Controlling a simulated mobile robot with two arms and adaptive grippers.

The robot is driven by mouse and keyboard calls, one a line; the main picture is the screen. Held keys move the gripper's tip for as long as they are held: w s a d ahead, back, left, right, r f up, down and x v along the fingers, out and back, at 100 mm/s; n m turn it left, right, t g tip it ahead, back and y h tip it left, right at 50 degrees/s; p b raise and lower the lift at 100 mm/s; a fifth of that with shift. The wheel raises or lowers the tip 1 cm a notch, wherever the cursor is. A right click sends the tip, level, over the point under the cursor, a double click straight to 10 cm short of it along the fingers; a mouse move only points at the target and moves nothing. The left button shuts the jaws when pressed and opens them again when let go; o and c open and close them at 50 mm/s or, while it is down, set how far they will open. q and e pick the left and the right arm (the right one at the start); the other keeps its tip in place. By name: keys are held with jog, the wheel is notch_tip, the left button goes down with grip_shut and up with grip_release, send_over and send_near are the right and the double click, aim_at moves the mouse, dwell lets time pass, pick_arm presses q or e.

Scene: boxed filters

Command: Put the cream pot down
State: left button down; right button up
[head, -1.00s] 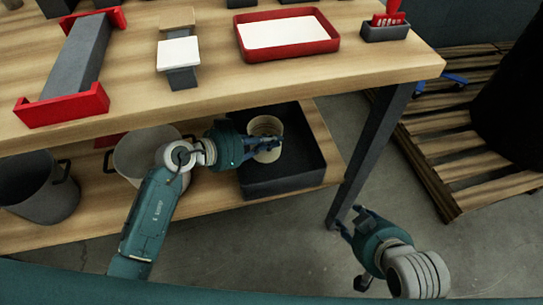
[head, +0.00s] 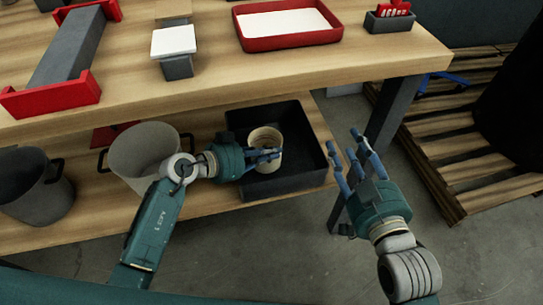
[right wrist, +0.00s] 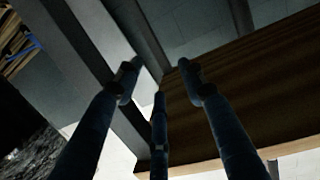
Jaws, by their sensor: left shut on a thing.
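The cream pot (head: 265,137) is upright within the outline of the black tray (head: 305,172) on the lower shelf. I cannot tell whether its base touches the tray floor. My left gripper (head: 268,155) reaches in from the left and is shut on the pot's near side. My right gripper (head: 355,155) is open and empty, to the right of the tray near the table leg. In the right wrist view its spread fingers (right wrist: 158,90) have nothing between them.
Two grey pots, one nearer (head: 145,150) and one at far left (head: 35,190), stand on the lower shelf (head: 210,205). The tabletop (head: 220,90) overhangs it, with a red tray (head: 330,38) on top. A dark table leg (head: 392,115) stands beside my right gripper.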

pick_arm(q)
jog(key=shift+f, duration=0.45)
pick_arm(e)
jog(key=shift+w+a+r+t+y, duration=0.15)
jog(key=shift+r+t, duration=0.25)
jog(key=shift+r, duration=0.5)
jog(key=shift+w+a+r+t+y, duration=0.15)
jog(key=shift+r+t, duration=0.25)
jog(key=shift+r, duration=0.5)
jog(key=shift+s, duration=0.1)
pick_arm(q)
jog(key=c, duration=2)
grip_release()
jog(key=shift+f, duration=0.1)
jog(key=shift+o, duration=0.5)
pick_arm(e)
jog(key=shift+f, duration=0.25)
